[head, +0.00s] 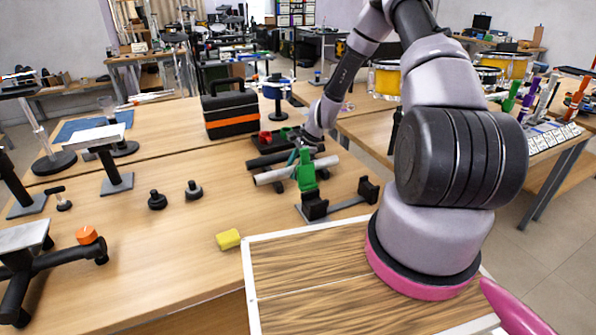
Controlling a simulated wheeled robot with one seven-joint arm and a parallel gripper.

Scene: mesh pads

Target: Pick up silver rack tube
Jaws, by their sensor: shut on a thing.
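The silver rack tube (270,177) lies roughly level across a dark low rack on the wooden table, in the middle of the head view. A black tube (265,161) lies just behind it, nearly parallel. My gripper (305,150) comes down from behind onto the tubes, with its jaws shut at the silver tube. The fingertips are small and partly hidden by a green clamp-like part (306,172) in front. I cannot see clear space between the silver tube and its rack.
A black toolbox with an orange band (231,121) stands behind left. A dark tray with red and green items (266,139) is close behind the tubes. A black bracket (345,204) stands in front. A yellow block (228,239) and two black knobs (157,200) lie left, with bare table between.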

